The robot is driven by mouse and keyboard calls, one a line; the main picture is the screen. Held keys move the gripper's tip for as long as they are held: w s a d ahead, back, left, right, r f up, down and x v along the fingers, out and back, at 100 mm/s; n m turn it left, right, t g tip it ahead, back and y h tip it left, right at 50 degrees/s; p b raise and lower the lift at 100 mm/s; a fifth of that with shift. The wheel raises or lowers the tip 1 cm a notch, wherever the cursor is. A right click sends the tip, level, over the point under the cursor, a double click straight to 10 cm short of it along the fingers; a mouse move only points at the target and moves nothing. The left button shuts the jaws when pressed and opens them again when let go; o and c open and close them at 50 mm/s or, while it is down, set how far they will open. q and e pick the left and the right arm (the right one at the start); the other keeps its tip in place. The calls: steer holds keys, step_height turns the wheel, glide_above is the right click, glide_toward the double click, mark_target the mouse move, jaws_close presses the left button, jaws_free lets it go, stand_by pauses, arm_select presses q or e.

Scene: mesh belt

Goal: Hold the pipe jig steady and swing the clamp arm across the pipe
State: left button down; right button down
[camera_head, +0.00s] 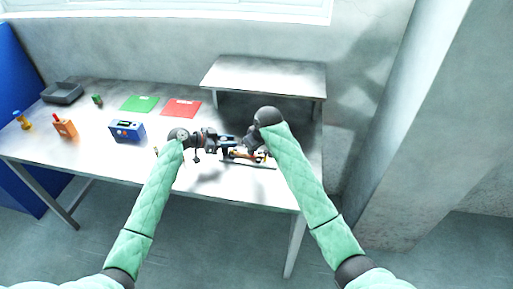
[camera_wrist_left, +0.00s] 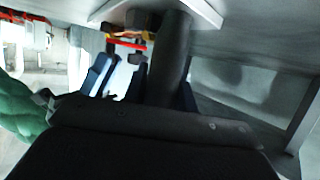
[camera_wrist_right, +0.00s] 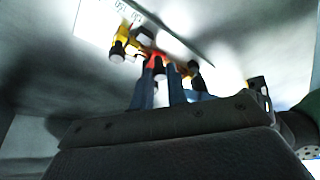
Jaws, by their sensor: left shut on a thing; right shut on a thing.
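The pipe jig (camera_head: 262,165) lies near the front right of the table, a pale plate with yellow, red and dark parts. It also shows in the left wrist view (camera_wrist_left: 207,10) and the right wrist view (camera_wrist_right: 92,22). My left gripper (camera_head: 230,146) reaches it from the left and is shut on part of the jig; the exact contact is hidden. My right gripper (camera_head: 257,151) is above its right part. In the right wrist view its blue fingers (camera_wrist_right: 161,82) are shut at the red clamp arm (camera_wrist_right: 157,61). The pipe is not clearly distinguishable among the small parts.
A raised grey shelf (camera_head: 265,76) stands behind the jig. A blue box (camera_head: 127,131), an orange block (camera_head: 64,127), a yellow-blue item (camera_head: 22,120), a dark tray (camera_head: 62,93), a green sheet (camera_head: 139,104) and a red sheet (camera_head: 181,108) lie to the left.

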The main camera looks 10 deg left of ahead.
steer(key=shift+s+a+m+t+h, duration=0.1)
steer(key=shift+a+m+t+h, duration=0.2)
steer(key=shift+m, duration=0.5)
steer(key=shift+a+m+t+h, duration=0.15)
steer(key=shift+a+m, duration=0.25)
steer(key=shift+m, duration=0.4)
steer(key=c, duration=1.4)
jaws_free()
steer(key=shift+r, duration=0.1)
steer(key=v, duration=1.1)
steer(key=shift+s+r, duration=0.2)
steer(key=shift+r, duration=0.15)
arm_select(q)
steer(key=c, duration=1.1)
jaws_free()
steer(key=shift+o, duration=0.2)
